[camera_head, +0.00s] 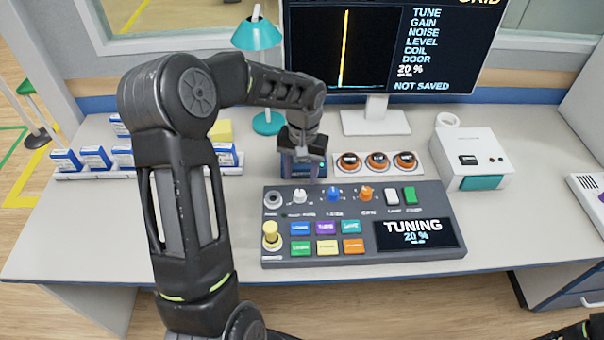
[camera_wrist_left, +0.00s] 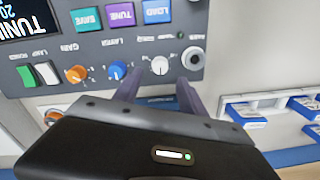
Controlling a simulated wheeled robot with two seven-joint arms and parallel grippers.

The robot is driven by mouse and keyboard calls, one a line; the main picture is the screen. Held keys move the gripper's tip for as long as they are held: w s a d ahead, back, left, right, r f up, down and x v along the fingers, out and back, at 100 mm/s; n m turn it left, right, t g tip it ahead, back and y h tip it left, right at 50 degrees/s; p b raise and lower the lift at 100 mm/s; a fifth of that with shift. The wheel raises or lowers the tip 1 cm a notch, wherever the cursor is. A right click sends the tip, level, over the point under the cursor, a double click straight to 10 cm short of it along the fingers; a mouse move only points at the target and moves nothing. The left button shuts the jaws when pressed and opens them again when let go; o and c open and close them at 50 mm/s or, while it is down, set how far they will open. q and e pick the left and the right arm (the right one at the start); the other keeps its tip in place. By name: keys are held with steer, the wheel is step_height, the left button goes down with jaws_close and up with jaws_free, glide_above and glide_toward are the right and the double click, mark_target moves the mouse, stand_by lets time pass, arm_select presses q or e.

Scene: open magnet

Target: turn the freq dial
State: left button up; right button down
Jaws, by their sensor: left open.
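A dark grey console (camera_head: 290,256) lies on the desk with a row of dials: white (camera_head: 300,196), blue (camera_head: 333,194) and orange (camera_head: 365,193). The dial labels are too small to read surely, so I cannot tell which is freq. My left gripper (camera_head: 303,174) is open and empty above the console's far edge, behind the white dial. In the left wrist view, the white dial (camera_wrist_left: 160,65) shows between the tips of my left gripper (camera_wrist_left: 158,80); contact cannot be told. The console display reads TUNING 20 %.
A dark blue box (camera_head: 303,168) sits behind the console, partly hidden by my gripper. A monitor (camera_head: 375,50), a teal lamp (camera_head: 257,35) and a white device (camera_head: 472,150) stand behind. Desk front is clear.

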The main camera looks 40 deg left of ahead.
mark_target(300, 193)
arm_select(q)
steer(key=shift+w+a, duration=0.15)
steer(key=shift+w, duration=0.1)
steer(key=shift+s+r, duration=0.15)
steer(key=shift+s, duration=0.1)
steer(key=shift+w+f, duration=0.1)
steer(key=shift+f, duration=0.25)
step_height(300, 193, down, 7)
steer(key=shift+f+p, duration=0.15)
steer(key=shift+p, duration=0.65)
steer(key=shift+c, duration=0.4)
jaws_close()
